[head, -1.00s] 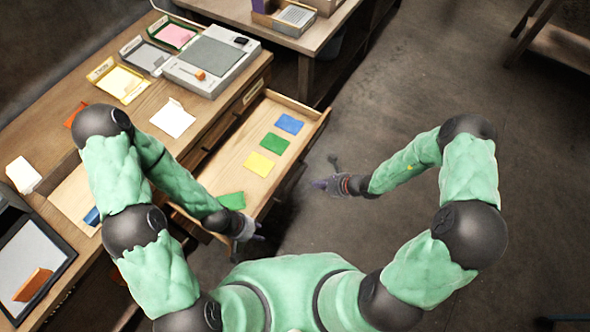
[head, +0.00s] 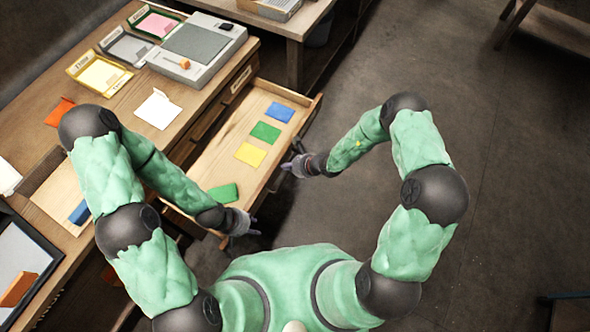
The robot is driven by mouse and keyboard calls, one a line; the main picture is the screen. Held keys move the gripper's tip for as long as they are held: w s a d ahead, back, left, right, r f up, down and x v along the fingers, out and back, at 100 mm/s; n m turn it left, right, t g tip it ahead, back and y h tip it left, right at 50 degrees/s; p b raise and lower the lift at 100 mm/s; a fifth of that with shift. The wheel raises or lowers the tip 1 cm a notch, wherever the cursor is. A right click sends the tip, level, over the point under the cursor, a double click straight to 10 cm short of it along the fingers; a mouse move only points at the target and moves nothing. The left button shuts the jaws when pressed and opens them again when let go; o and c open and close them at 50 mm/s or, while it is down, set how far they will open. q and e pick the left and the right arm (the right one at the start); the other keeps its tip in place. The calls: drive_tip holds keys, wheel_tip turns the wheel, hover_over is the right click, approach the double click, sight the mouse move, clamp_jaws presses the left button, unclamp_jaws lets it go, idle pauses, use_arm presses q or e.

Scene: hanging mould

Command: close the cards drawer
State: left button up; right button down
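The cards drawer (head: 228,163) is pulled out from the desk, with blue (head: 279,112), green (head: 265,132) and yellow (head: 250,154) cards lying in it. Another green item (head: 223,193) lies at its near end. My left gripper (head: 250,226) is at the drawer's near front corner; its fingers are small and partly hidden, so I cannot tell whether it touches. My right gripper (head: 288,167) is beside the outer face of the drawer front, close to it; contact is unclear. The finger states are too small to read.
The desk (head: 190,125) holds a grey machine (head: 197,48), several paper trays and a white paper (head: 158,109). Another table (head: 285,22) stands behind.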

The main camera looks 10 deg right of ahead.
drive_tip(key=shift+w+a, duration=0.15)
drive_tip(key=shift+a, duration=0.05)
idle(0.3)
